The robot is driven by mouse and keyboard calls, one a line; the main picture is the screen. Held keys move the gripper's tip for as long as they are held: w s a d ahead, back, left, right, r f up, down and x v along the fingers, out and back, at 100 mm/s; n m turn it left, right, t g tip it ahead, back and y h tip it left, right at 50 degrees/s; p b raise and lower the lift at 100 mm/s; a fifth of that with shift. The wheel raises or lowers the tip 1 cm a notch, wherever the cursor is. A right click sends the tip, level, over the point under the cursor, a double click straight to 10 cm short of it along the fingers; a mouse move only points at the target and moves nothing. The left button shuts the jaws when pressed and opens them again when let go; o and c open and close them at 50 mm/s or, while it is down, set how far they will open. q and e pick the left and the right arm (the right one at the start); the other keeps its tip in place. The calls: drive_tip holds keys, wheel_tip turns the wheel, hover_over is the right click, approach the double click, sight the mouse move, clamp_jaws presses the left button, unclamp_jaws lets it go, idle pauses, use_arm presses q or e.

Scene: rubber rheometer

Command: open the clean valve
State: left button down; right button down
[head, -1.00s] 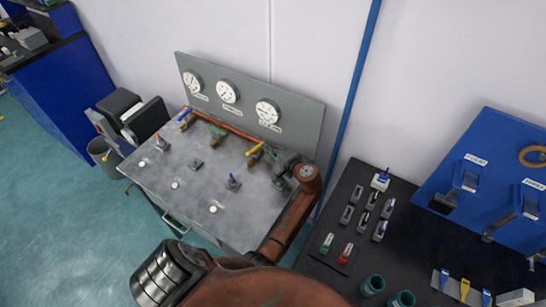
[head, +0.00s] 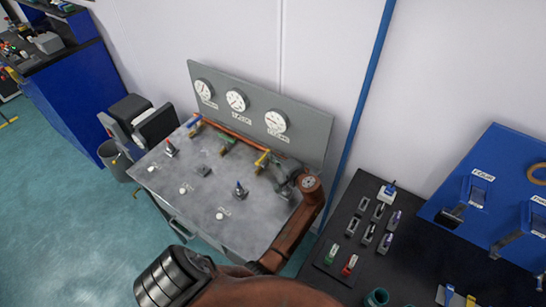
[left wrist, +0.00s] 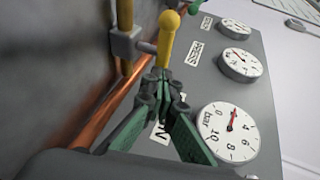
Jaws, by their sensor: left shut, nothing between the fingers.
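The clean valve, the right-hand one on the grey bench, has a yellow handle (head: 262,158) below the right gauge in the head view. In the left wrist view its yellow handle (left wrist: 167,36) stands upright just beyond the fingertips. My left gripper (head: 272,169) is beside this handle at the panel's right end. In the left wrist view its green fingers (left wrist: 163,75) are shut and empty, with their tips close to the handle's lower part; contact cannot be told. The label behind them is mostly hidden. My right gripper is not in view.
The bench (head: 165,185) carries a blue-handled valve (head: 195,121), a green-handled valve (head: 227,139) and several switches. A gauge panel (head: 310,145) rises behind. A copper pipe (left wrist: 85,125) runs along the valves. A black table (head: 335,220) with small items stands to the right.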

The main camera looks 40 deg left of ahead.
use_arm(q)
wheel_tip(320, 180, up, 10)
idle(0.5)
idle(0.4)
